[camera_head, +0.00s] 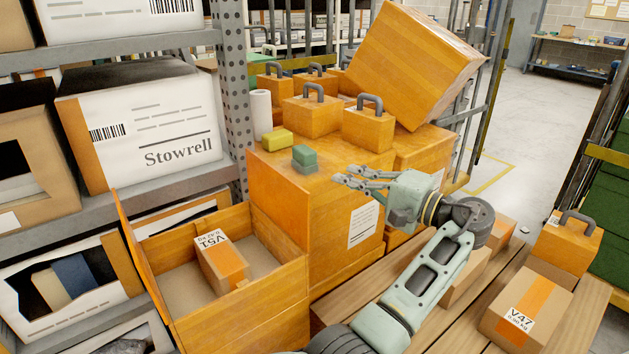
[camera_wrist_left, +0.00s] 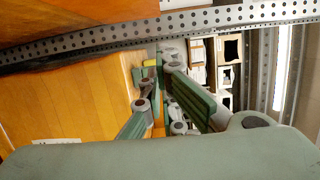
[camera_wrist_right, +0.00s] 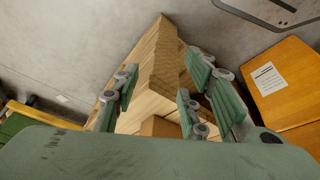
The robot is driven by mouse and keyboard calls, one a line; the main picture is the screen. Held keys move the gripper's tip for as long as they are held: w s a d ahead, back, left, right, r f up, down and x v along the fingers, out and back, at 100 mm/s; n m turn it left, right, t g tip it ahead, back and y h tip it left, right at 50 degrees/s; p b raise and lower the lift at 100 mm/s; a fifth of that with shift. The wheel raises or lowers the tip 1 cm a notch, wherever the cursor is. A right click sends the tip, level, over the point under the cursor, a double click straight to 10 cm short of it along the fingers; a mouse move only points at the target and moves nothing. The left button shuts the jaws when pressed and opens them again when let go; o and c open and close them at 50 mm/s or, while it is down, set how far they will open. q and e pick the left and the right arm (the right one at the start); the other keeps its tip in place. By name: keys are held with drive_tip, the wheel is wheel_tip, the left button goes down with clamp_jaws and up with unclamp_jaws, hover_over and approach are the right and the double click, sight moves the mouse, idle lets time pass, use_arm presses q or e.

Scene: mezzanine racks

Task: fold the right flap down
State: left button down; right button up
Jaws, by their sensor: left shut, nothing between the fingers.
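An open orange carton (camera_head: 245,312) stands at the lower left in the head view. A taller panel (camera_head: 142,262) stands up along its left side. I cannot clearly tell a separate right flap from the right wall (camera_head: 278,240). A small taped box (camera_head: 217,268) lies inside. My left gripper (camera_head: 345,178) is shut and empty, to the right of and above the carton, in front of a large closed orange box (camera_head: 312,205). It also shows in the left wrist view (camera_wrist_left: 152,78). My right gripper (camera_wrist_right: 160,78) is open and empty above wooden slats; it is not seen in the head view.
A yellow block (camera_head: 277,138) and green block (camera_head: 304,156) sit on the large box. A metal rack upright (camera_head: 232,90) and a shelf with a white Stowrell box (camera_head: 150,122) stand at left. The slatted wooden surface (camera_head: 385,292) holds small boxes, including V47 (camera_head: 520,315).

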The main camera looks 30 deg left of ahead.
use_arm(q)
drive_tip(key=p, duration=0.2)
hover_over(275, 196)
drive_tip(key=w+d, duration=0.4)
drive_tip(key=w, duration=0.1)
drive_tip(key=shift+s+a+r, duration=0.15)
drive_tip(key=shift+s+a, duration=0.05)
drive_tip(key=shift+s, duration=0.05)
use_arm(e)
drive_tip(key=shift+x, duration=1.8)
